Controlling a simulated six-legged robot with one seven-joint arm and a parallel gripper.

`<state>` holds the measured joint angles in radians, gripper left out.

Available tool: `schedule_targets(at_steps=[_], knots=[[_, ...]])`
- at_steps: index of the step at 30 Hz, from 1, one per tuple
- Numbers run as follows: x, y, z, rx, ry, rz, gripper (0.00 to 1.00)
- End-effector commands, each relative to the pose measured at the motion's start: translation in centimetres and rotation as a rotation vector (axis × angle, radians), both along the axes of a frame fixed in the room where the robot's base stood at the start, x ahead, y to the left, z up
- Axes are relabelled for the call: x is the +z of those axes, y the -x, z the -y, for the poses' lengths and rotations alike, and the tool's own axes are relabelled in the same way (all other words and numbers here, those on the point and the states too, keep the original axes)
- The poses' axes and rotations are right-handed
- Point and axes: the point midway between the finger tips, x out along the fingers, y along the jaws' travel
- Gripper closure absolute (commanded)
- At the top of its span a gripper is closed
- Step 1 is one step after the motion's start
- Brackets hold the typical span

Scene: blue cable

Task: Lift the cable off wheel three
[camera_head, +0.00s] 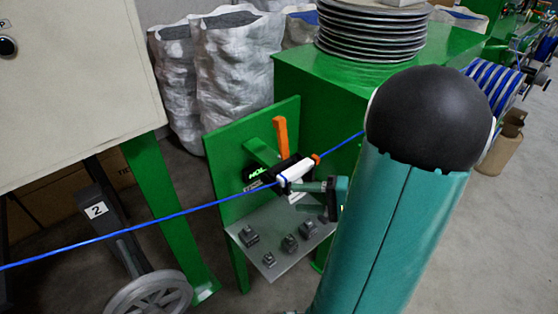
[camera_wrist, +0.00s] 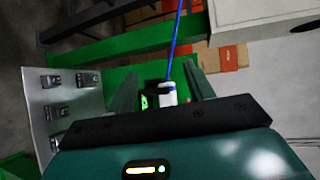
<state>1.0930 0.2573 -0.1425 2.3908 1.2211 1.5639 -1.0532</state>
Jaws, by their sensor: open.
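The blue cable (camera_head: 170,215) runs taut from the left edge, through a small white-and-black guide (camera_head: 294,174) on a green stand, and on behind my arm. In the wrist view the cable (camera_wrist: 176,35) comes down from the top to the white guide (camera_wrist: 167,92). My gripper (camera_wrist: 163,84) is open, with one finger on each side of the guide; I cannot tell whether it touches. It also shows beside the guide in the head view (camera_head: 312,187), partly hidden by my arm. A grey wheel (camera_head: 150,295) stands under a "2" sign, below the cable. I see no wheel marked three.
The green stand (camera_head: 222,160) has an orange handle (camera_head: 281,136) and a grey shelf (camera_head: 272,255) with several small dark blocks. A green cabinet (camera_head: 310,85) carries stacked discs. Silver sacks stand behind. A beige cabinet (camera_head: 75,90) is at left. Floor is clear at lower right.

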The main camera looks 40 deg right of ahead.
Motion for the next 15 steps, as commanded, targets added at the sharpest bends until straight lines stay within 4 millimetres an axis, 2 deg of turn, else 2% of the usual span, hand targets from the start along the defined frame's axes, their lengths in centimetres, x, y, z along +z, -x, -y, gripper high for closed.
schedule_targets(at_steps=[1, 3, 6, 10, 15], knots=[[-0.8, 1.1, 2.7, -0.104, -0.031, 0.049, 0.47], [-1.4, 2.3, 5.5, -0.217, -0.044, 0.117, 0.47], [-2.0, 3.8, 8.1, -0.329, -0.045, 0.179, 0.47], [-2.2, 4.1, 9.3, -0.383, -0.039, 0.212, 0.47], [-2.2, 1.5, 8.5, -0.378, -0.039, 0.213, 0.47]])
